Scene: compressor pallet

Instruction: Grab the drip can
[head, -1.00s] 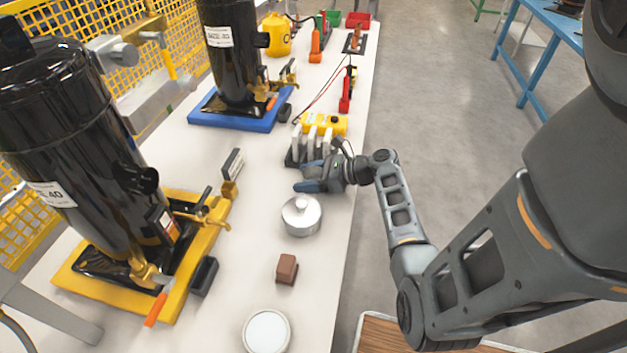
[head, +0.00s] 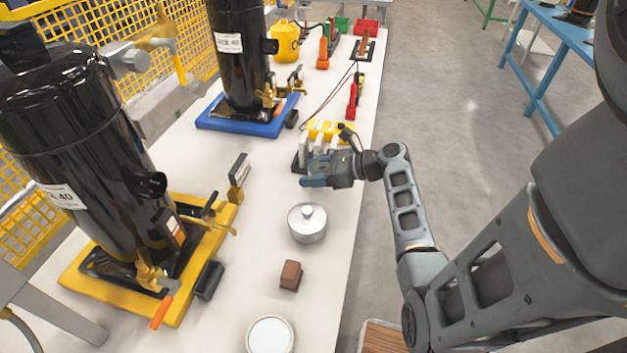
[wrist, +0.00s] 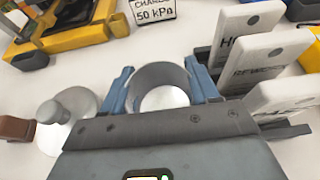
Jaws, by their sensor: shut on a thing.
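An open, round metal can (wrist: 163,92), which I take as the drip can, stands between the two blue fingers of my gripper (wrist: 161,88) in the wrist view. The fingers press on it from both sides, and its pale inside shows from above. In the head view my gripper (head: 316,174) is low over the white table, beyond the lidded silver tin. There the fingers largely hide the can. I cannot tell whether its base touches the table.
A rack of white tags (wrist: 258,60) stands close to the right of the can. A lidded silver tin (head: 307,224) and a brown block (head: 290,275) are nearer. A sign reading 50 kPa (wrist: 152,10) stands behind. Black compressors (head: 80,150) line the left.

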